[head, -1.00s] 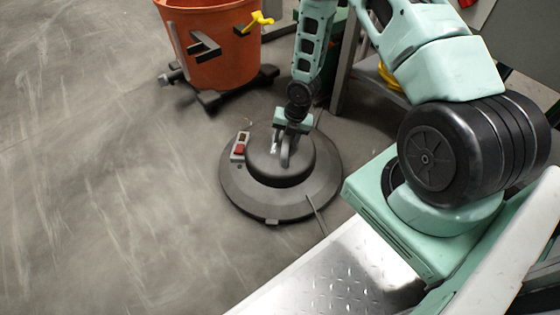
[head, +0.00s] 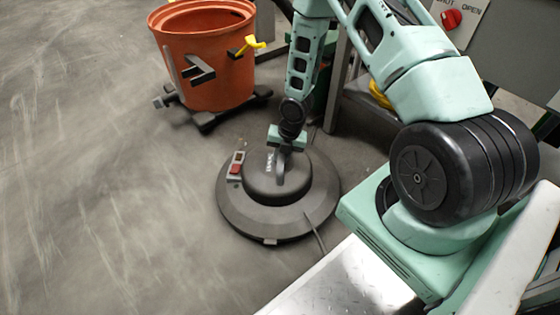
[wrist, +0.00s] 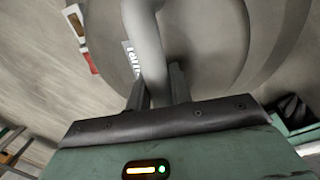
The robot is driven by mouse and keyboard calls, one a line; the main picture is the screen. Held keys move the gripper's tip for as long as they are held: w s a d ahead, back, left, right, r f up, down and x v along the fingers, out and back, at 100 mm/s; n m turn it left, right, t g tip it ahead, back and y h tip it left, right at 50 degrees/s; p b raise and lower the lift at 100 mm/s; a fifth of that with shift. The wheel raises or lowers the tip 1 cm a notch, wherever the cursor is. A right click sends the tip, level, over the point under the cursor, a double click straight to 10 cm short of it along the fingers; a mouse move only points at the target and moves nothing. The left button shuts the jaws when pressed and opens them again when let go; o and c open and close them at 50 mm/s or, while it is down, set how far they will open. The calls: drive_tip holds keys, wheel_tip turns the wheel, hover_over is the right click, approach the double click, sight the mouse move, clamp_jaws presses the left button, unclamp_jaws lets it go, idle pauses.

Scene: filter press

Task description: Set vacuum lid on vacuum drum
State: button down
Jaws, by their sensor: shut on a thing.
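The vacuum lid (head: 250,215) is a dark grey, wide round disc with a domed middle, a loop handle and a red switch; it is upright in the middle of the head view. My gripper (head: 281,153) comes down from above and is shut on the lid's handle. In the wrist view the fingers (wrist: 158,88) close around the grey handle (wrist: 149,45), with the lid's dome behind. I cannot tell whether the lid touches the floor or hangs just above it. The orange vacuum drum (head: 212,85) stands open-topped behind and left of the lid, apart from it.
The drum stands on a dark base (head: 205,121) with feet and has a yellow valve handle (head: 247,46) and a dark bracket. A bench or cabinet with a red knob (head: 452,18) stands at upper right. Open concrete floor (head: 100,200) lies to the left.

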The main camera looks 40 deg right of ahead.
wheel_tip(320, 180, up, 9)
drive_tip(key=p, duration=0.5)
drive_tip(key=shift+w+r, duration=0.1)
drive_tip(key=shift+r, duration=0.05)
drive_tip(key=shift+r+p, duration=1.5)
